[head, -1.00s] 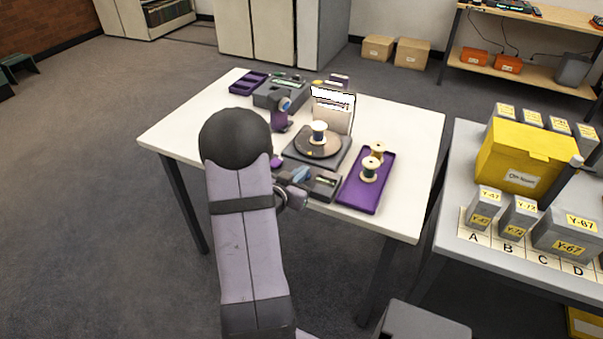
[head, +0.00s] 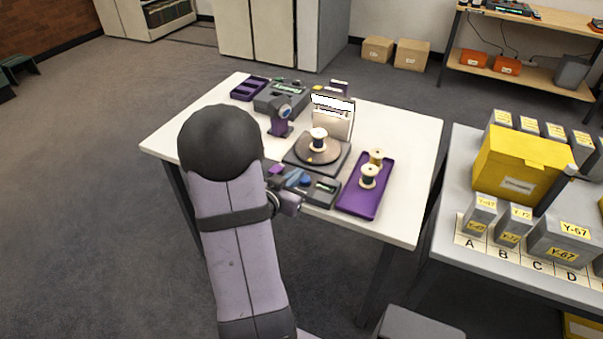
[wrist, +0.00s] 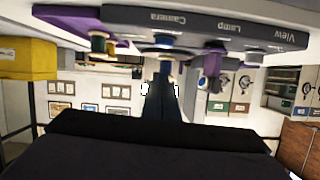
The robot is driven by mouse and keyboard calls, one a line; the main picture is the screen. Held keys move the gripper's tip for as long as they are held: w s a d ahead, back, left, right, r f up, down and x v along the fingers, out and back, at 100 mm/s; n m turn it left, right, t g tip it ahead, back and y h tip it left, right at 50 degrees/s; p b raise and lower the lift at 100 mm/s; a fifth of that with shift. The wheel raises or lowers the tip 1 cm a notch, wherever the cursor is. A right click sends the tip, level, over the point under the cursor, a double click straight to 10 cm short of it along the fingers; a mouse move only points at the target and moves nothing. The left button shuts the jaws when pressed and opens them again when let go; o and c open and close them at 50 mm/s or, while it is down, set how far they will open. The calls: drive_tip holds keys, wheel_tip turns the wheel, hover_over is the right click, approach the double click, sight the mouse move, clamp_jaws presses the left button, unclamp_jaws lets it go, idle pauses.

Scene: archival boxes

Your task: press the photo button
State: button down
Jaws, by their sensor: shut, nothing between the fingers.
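A dark grey control box (head: 324,191) lies at the table's front edge, before the turntable. A dark blue button (head: 305,180) shows on it. In the wrist view, which is upside down, the box edge (wrist: 235,27) reads "Camera", "Lamp" and "View", and a blue round button (wrist: 163,53) stands by "Camera". I see no label reading "photo". My gripper (head: 294,178) is shut and empty, just left of the blue button and partly hidden by my wrist. In the wrist view my gripper (wrist: 163,72) points toward that button; contact cannot be told.
A turntable (head: 335,161) bears a spool (head: 318,140), with a white panel (head: 332,118) behind. A purple tray (head: 352,201) with two spools lies to the right. A purple lamp-like device (head: 280,122) stands behind left.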

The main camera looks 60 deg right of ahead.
drive_tip(key=p+v, duration=0.2)
drive_tip(key=v, duration=0.3)
drive_tip(key=shift+r+p, duration=0.1)
drive_tip(key=shift+p, duration=0.2)
idle(0.5)
